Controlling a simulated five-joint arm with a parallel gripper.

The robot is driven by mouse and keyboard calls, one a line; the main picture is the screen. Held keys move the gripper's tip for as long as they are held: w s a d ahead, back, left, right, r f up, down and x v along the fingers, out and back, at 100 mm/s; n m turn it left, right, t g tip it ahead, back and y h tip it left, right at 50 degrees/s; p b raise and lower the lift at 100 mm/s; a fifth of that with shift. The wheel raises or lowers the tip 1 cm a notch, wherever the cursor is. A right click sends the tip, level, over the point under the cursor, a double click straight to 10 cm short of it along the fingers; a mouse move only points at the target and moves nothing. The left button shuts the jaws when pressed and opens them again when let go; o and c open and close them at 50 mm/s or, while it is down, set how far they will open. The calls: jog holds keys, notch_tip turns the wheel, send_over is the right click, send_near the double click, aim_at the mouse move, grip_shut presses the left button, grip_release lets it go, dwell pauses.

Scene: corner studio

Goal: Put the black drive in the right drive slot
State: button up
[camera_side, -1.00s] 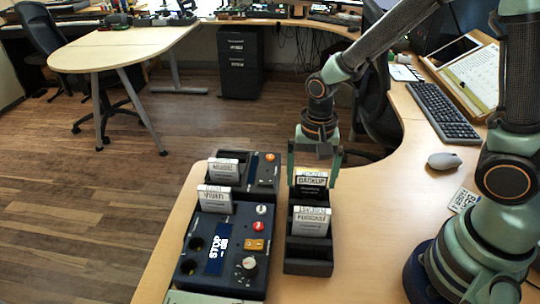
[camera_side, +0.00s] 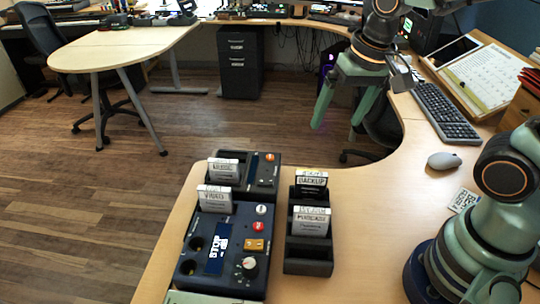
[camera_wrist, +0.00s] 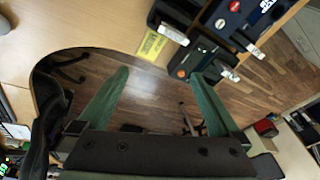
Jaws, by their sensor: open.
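A drive labelled BACKUP (camera_side: 311,181), with a white top edge and a dark face, stands in the back part of the black rack (camera_side: 308,267). A white-labelled drive (camera_side: 311,220) stands in front of it in the same rack. To the left, the dark blue device (camera_side: 219,278) holds a drive labelled VIDEO (camera_side: 216,198). A smaller dark unit (camera_side: 267,160) behind it holds another white-labelled drive (camera_side: 223,168). My gripper (camera_side: 339,126) is open and empty, high above and behind the rack. Its spread fingers show in the wrist view (camera_wrist: 158,74).
A mouse (camera_side: 444,160) and keyboard (camera_side: 443,113) lie on the desk to the right. In the wrist view, a yellow label (camera_wrist: 150,46) lies beside the rack. The desk's curved edge borders open floor behind the rack.

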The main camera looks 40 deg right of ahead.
jog(key=s+d+r+n+t, duration=0.1)
jog(key=n, duration=0.1)
jog(key=s+d+r+n+t, duration=0.1)
jog(key=r+n, duration=0.1)
jog(key=shift+s+d+t, duration=0.2)
jog(key=shift+d+t, duration=0.1)
jog(key=shift+f, duration=0.1)
jog(key=m+g, duration=0.6)
jog(key=m, duration=0.3)
send_over(312, 173)
notch_tip(312, 173, down, 7)
notch_tip(312, 173, down, 11)
jog(key=shift+f, duration=0.1)
jog(key=c, duration=1.3)
jog(key=shift+r, duration=0.2)
